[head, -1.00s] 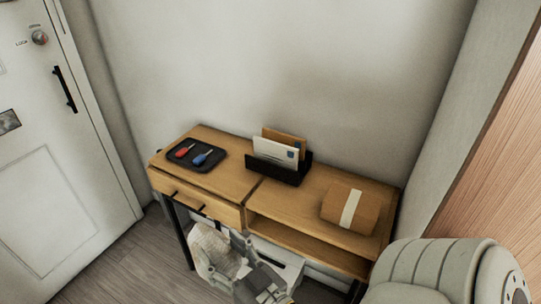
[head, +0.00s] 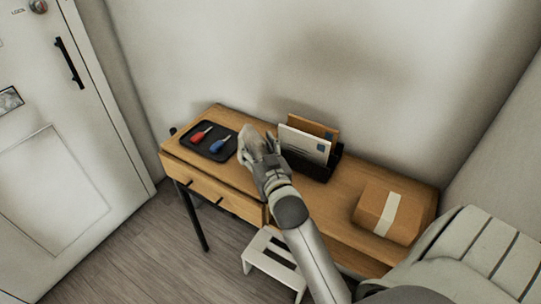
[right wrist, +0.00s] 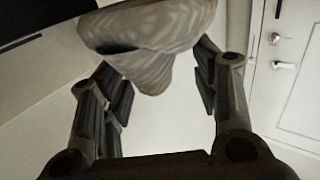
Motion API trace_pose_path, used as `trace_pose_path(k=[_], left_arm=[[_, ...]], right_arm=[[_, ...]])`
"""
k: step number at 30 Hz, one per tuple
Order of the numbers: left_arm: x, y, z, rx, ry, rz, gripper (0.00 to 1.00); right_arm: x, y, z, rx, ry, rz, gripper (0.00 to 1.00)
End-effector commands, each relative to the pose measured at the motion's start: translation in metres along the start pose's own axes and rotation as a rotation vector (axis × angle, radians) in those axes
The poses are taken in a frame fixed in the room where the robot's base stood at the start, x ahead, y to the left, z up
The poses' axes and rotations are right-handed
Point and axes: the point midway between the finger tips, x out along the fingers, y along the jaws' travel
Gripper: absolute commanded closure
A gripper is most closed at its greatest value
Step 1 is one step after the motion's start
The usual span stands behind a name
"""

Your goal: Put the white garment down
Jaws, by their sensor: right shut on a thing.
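The white garment (head: 248,144) is a bunched, pale cloth at the tip of my right gripper (head: 262,152). In the right wrist view the garment (right wrist: 150,45) shows grey-white with faint stripes, between the two fingers of the right gripper (right wrist: 160,85). The gripper is shut on it. In the head view they are over the wooden desk (head: 240,178), between the black tray and the letter holder. I cannot tell whether the cloth touches the desk top. My left gripper is not in view.
A black tray (head: 190,147) holds a red key (head: 200,134) and a blue key (head: 219,146). A black letter holder (head: 318,165) with envelopes stands right of the gripper. A brown parcel (head: 371,205) lies at the desk's right end. A white stool (head: 262,259) stands in front.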

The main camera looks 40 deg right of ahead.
Motion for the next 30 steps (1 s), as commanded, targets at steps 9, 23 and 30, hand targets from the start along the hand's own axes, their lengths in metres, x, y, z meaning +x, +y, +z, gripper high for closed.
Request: trace_pose_path(k=[9, 23, 30], left_arm=[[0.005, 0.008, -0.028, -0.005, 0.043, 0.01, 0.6], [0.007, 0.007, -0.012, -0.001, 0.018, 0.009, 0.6], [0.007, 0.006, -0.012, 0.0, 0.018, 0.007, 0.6]], right_arm=[[0.0, 0.0, 0.041, 0.001, 0.0, 0.0, 0.78], [0.0, 0.0, 0.065, 0.002, 0.0, -0.001, 0.39], [0.0, 0.0, 0.065, 0.001, 0.002, -0.001, 0.18]])
